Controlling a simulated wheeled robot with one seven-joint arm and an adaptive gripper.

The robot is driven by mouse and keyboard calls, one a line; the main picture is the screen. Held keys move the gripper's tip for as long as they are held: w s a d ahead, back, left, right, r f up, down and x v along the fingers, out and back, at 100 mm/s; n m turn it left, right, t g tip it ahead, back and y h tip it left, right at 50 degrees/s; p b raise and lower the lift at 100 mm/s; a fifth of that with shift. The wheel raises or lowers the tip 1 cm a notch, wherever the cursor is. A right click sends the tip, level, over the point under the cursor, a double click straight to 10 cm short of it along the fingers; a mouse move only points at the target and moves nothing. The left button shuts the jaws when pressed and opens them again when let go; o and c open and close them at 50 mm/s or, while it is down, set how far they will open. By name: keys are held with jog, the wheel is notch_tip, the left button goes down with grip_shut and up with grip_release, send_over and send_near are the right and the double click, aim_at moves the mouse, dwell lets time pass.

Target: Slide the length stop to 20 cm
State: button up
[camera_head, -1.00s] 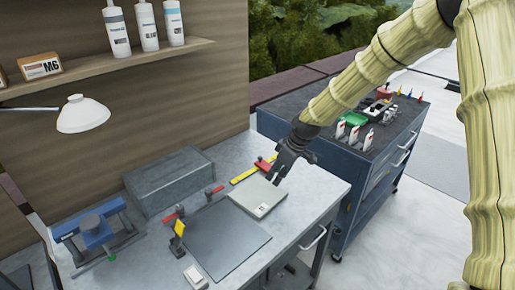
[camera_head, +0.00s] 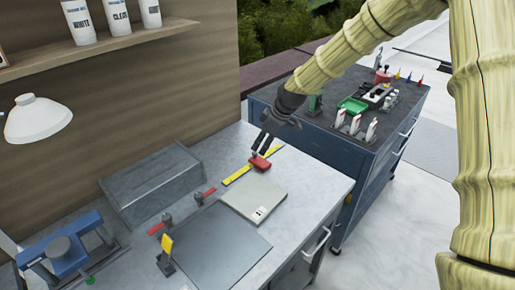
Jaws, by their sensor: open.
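The length stop looks like a small red block (camera_head: 260,163) on a yellow rule (camera_head: 236,175) that lies at the back of the workbench, behind a pale flat slab. The stop sits toward the right part of the rule. The rule's marks are too small to read. My gripper (camera_head: 263,146) is open, pointing down at the red block, with its fingers right above or around its top. I cannot tell whether they touch it. The fingers hide part of the block's upper side.
The pale slab (camera_head: 254,199) and a dark mat (camera_head: 218,245) lie in front of the rule. A grey box (camera_head: 153,184) stands left. A blue cart (camera_head: 330,150) stands right.

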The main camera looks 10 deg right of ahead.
aim_at(255, 153)
jog(key=w+f, duration=0.1)
jog(key=f, duration=0.1)
jog(key=w+f, duration=0.2)
jog(key=w+a+f, duration=0.1)
jog(key=w+f, duration=0.1)
jog(key=f, duration=0.1)
jog(key=shift+w+a+p, duration=0.1)
jog(key=shift+w+p, duration=0.1)
jog(key=shift+p, duration=0.15)
jog(key=shift+s+r, duration=0.45)
jog(key=shift+s, duration=0.2)
jog(key=shift+s+r, duration=0.45)
jog(key=shift+s, duration=0.2)
jog(key=shift+s+r, duration=0.1)
jog(key=shift+r, duration=0.05)
jog(key=shift+c, duration=1.1)
jog(key=shift+w+f, duration=0.75)
jog(key=shift+f, duration=0.05)
grip_shut()
jog(key=shift+s+r, duration=0.15)
